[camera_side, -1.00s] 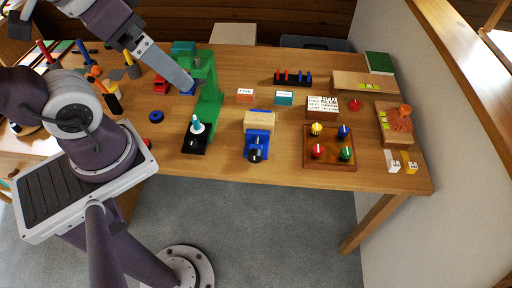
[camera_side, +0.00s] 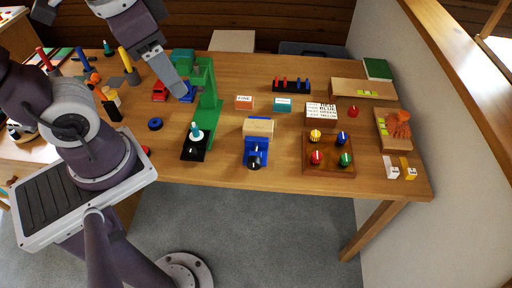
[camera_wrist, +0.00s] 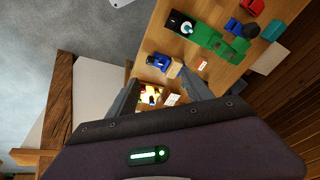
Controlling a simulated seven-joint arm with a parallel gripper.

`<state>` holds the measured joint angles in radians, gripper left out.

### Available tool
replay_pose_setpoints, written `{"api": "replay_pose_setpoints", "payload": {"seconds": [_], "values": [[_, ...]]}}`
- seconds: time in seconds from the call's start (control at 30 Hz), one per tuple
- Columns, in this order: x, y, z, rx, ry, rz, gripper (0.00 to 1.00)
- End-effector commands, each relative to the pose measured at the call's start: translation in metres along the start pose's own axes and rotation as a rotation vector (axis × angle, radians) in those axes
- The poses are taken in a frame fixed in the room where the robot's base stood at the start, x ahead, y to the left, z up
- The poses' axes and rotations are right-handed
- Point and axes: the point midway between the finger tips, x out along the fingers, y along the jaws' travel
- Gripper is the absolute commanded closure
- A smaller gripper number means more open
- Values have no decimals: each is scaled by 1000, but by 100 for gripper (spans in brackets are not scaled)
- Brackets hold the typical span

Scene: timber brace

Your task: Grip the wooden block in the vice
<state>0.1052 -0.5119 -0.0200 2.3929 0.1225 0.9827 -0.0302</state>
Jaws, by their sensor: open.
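The wooden block (camera_side: 259,128) is pale and sits at the blue vice (camera_side: 254,148) near the table's front middle. It appears to lie between the vice's jaws; I cannot tell whether they press on it. The vice's dark handle (camera_side: 254,162) faces the front edge. The wrist view shows the block (camera_wrist: 174,70) beside the vice (camera_wrist: 158,62), beyond my fingers. My gripper (camera_side: 183,94) is above the table, left of and behind the vice, apart from the block. In the wrist view its fingers (camera_wrist: 160,92) are spread with nothing held.
A green press-like stand (camera_side: 208,97) stands between my gripper and the vice. A wooden board with coloured knobs (camera_side: 329,166) lies right of the vice. Small orange (camera_side: 244,102) and teal (camera_side: 283,104) labelled blocks lie behind it. The table's front edge is close to the vice.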

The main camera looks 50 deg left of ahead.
Motion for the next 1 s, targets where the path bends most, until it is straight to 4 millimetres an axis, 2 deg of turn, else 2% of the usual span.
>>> {"api": "replay_pose_setpoints", "payload": {"seconds": [0.1,0.27,0.4,0.5,0.57,0.7,0.8,0.9,1.0], "values": [[29,0,-17,245,-249,-105,43],[80,10,-45,592,-511,-317,43],[138,36,-65,898,-666,-550,43],[187,63,-69,1114,-728,-737,43],[218,80,-65,1241,-744,-857,43],[288,113,-40,1506,-724,-1133,43],[325,124,-19,1636,-681,-1289,43],[345,128,-5,1705,-645,-1374,43],[352,127,-2,1729,-629,-1408,43]]}}
